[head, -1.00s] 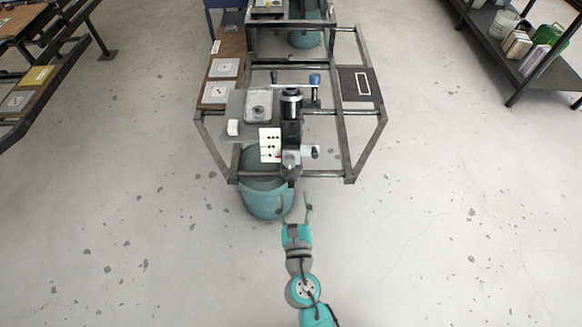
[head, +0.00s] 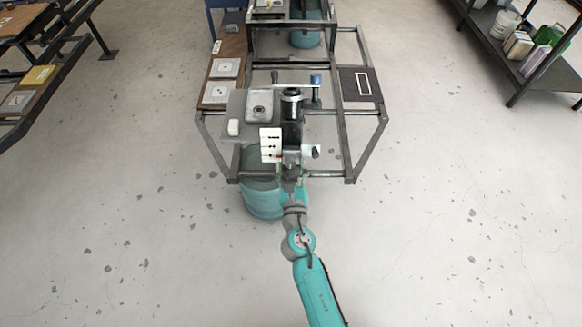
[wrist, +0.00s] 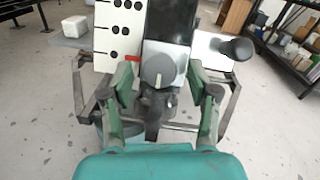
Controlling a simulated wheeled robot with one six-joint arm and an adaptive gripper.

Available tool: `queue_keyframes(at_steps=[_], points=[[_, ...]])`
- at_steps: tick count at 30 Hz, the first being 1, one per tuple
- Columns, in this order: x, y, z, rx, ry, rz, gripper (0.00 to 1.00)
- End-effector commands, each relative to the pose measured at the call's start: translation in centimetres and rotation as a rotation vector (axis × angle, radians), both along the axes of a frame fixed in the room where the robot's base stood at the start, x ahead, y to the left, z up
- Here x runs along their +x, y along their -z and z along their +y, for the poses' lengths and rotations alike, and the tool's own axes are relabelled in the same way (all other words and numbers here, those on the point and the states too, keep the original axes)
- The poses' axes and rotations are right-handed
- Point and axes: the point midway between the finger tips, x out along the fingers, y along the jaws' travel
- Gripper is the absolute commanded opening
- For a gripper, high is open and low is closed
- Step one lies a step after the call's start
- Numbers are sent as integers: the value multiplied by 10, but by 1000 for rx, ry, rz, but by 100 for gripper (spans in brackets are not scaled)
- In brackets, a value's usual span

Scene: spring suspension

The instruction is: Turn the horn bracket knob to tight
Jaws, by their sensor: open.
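A round grey knob (wrist: 158,71) with a pale pointer line sits on the front of the dark bracket in the wrist view. The pointer line stands near upright. My gripper (wrist: 161,74) is open, its two green fingers on either side of the knob with gaps showing. I cannot tell how far the fingertips reach in depth. A white card with rows of black dots (wrist: 119,36) stands left of the knob. A red pointer (wrist: 132,59) lies beside its lower row. In the head view my gripper (head: 292,184) is at the bracket's front end and the knob cannot be made out.
A black side knob (wrist: 238,49) on a white plate sticks out to the right of the bracket. The metal frame (head: 345,150) surrounds the fixture. A teal bucket (head: 262,200) stands below at the left. Open floor lies around the frame.

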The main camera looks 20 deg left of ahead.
Motion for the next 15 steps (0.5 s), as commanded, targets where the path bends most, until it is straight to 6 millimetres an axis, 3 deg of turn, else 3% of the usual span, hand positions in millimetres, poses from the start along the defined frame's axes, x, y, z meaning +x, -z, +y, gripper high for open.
queue_keyframes(at_steps=[6,13,15], points=[[0,0,0,0,0,0,57],[0,0,0,0,0,0,0],[0,0,0,1,0,0,0]])
